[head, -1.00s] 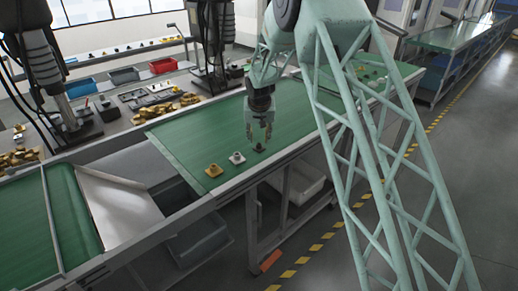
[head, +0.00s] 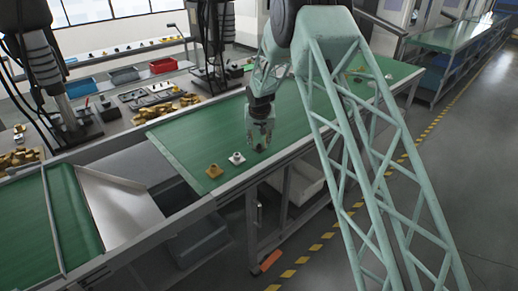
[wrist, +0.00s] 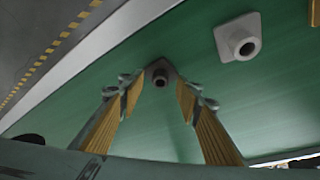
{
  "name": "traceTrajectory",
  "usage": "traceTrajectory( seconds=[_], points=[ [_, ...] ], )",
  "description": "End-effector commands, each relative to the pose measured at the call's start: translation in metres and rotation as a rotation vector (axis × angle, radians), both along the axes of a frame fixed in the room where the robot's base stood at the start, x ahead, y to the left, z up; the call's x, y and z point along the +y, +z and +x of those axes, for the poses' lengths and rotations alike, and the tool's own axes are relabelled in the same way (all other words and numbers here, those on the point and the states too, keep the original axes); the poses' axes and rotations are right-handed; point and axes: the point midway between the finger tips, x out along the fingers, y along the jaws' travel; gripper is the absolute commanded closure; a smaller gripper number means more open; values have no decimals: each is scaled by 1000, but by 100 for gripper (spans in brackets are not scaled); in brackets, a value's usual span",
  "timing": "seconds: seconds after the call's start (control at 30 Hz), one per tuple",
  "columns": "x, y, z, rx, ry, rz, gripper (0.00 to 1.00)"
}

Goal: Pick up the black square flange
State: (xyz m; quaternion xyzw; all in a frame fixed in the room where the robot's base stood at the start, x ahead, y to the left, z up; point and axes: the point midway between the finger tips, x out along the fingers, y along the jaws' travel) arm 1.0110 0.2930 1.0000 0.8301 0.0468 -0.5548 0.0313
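The black square flange (head: 259,148) lies on the green table top (head: 200,130), near its front edge. My gripper (head: 260,143) is just above it, pointing down. In the wrist view the flange (wrist: 159,74) shows as a dark square plate with a round boss, between the fingertips of my gripper (wrist: 157,98). The fingers are apart and open, with yellow ribbed pads. Green surface shows between the flange and the pads, and I see no contact. The exact height above the flange is hard to tell.
A white-grey flange (head: 237,158) and a gold flange (head: 214,170) lie to the left on the same table. The white-grey one shows at upper right in the wrist view (wrist: 238,39). A bench with bins (head: 124,76) stands behind.

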Motion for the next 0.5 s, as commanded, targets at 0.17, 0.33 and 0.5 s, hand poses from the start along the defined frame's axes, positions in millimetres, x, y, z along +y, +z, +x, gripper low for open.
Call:
traceTrajectory(
  seconds=[0.17, 0.33, 0.5],
  points=[
    [0, -9, 4, 0, 0, 0, 68],
    [1, -11, 4, 0, 0, 0, 68],
    [1, -10, 4, 0, 0, 0, 68]
  ],
)
